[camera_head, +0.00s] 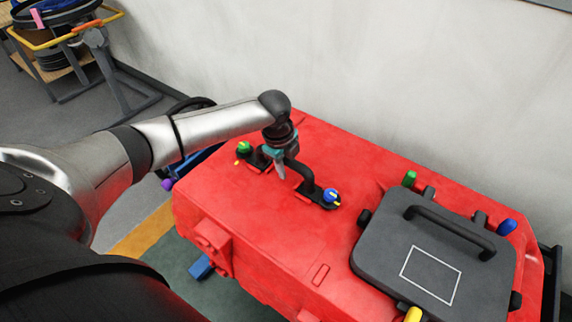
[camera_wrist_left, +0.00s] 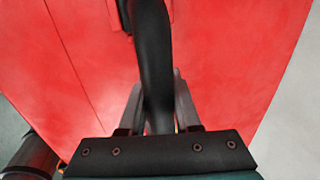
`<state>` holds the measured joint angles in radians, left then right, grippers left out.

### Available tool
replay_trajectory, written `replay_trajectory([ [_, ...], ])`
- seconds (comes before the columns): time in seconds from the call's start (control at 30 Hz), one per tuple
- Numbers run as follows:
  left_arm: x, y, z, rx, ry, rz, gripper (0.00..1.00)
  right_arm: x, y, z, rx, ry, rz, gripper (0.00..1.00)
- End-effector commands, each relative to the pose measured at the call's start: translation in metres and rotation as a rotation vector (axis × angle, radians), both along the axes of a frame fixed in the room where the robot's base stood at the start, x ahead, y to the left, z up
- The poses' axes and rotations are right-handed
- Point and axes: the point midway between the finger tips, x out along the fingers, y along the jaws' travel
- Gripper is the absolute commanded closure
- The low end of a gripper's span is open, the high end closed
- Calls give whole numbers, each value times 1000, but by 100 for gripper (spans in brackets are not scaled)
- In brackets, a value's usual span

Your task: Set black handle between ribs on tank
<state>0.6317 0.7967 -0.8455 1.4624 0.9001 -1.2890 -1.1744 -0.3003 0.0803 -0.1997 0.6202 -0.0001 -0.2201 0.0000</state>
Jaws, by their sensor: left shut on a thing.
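The black handle (camera_head: 304,180) is a dark bar on the left half of the red tank (camera_head: 290,235). A green knob (camera_head: 244,147) is at its far left end and a blue knob (camera_head: 330,195) at its right end. My left gripper (camera_head: 279,168) points down and is shut on the handle's bar. In the left wrist view the handle (camera_wrist_left: 152,50) runs between the fingers (camera_wrist_left: 158,100) over the red surface. I cannot tell whether the handle's feet touch the tank, and I cannot make out the ribs. My right gripper is not in view.
A grey lid (camera_head: 385,255) with its own black handle lies on the tank's right part, with green, blue and yellow knobs around it. A pale wall (camera_head: 400,80) rises behind the tank. A cart (camera_head: 60,45) stands at the upper left. The tank's middle top is clear.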

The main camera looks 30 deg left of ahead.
Motion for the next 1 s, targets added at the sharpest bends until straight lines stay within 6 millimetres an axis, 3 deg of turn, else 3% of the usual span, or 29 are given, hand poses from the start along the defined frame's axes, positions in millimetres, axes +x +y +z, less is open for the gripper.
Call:
replay_trajectory([
  [1.0,0,0,1,0,-2,0,100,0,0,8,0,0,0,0],
])
